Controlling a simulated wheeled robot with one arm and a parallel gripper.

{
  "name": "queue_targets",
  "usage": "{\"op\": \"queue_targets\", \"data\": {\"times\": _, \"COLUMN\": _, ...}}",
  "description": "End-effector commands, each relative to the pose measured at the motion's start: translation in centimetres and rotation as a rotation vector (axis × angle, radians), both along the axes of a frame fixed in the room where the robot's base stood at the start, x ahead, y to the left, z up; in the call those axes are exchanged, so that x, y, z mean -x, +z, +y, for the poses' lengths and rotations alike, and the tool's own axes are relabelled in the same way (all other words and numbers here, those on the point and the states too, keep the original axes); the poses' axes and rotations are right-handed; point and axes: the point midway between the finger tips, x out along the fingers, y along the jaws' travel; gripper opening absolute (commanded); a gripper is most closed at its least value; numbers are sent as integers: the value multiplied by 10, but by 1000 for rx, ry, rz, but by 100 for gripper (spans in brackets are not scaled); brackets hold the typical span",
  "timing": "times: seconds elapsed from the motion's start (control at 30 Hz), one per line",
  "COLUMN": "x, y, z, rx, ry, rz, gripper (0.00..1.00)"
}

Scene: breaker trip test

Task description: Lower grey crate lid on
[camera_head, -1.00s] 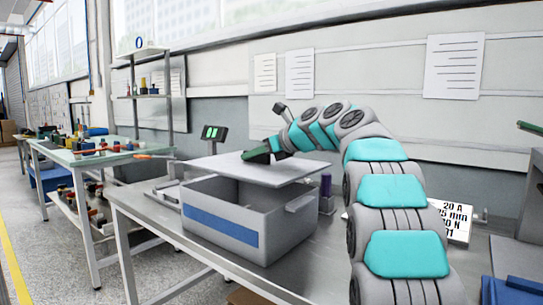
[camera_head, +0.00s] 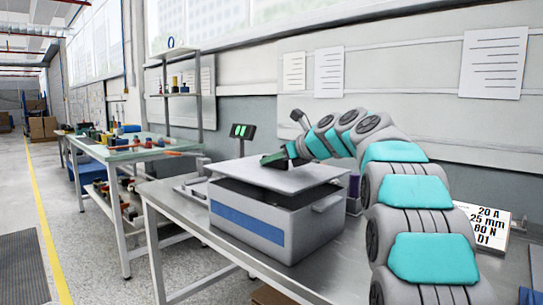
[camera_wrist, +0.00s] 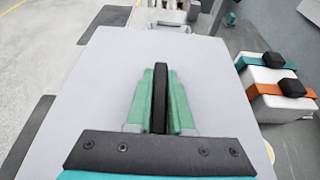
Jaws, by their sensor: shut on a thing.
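The grey crate (camera_head: 248,222) with a blue stripe stands on the metal bench. Its flat grey lid (camera_head: 310,178) is just above it, roughly level, with a dark gap showing between the lid's front edge and the crate rim. My gripper (camera_head: 273,160) is over the lid's top, shut on its handle. In the wrist view, the green fingers of my gripper (camera_wrist: 160,95) close on the black handle (camera_wrist: 160,110) in the middle of the lid (camera_wrist: 95,100). The lid hides most of the crate there. Contact at the far rim cannot be told.
The metal bench (camera_head: 185,217) has a small display with green lights (camera_head: 242,131) behind the crate. A white sign (camera_head: 490,228) is further right. A cluttered table (camera_head: 125,150) stands at the left.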

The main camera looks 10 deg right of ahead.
Motion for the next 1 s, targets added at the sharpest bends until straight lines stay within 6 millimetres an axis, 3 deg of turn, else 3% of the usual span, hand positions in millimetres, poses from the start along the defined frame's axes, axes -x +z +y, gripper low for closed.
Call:
{"op": "queue_targets", "data": {"times": 0.6, "x": 1, "y": -34, "z": 0, "rx": 0, "ry": 0, "rz": -4, "gripper": 0}}
{"op": "queue_targets", "data": {"times": 1.0, "x": 0, "y": -39, "z": 1, "rx": 1, "ry": 0, "rz": -3, "gripper": 0}}
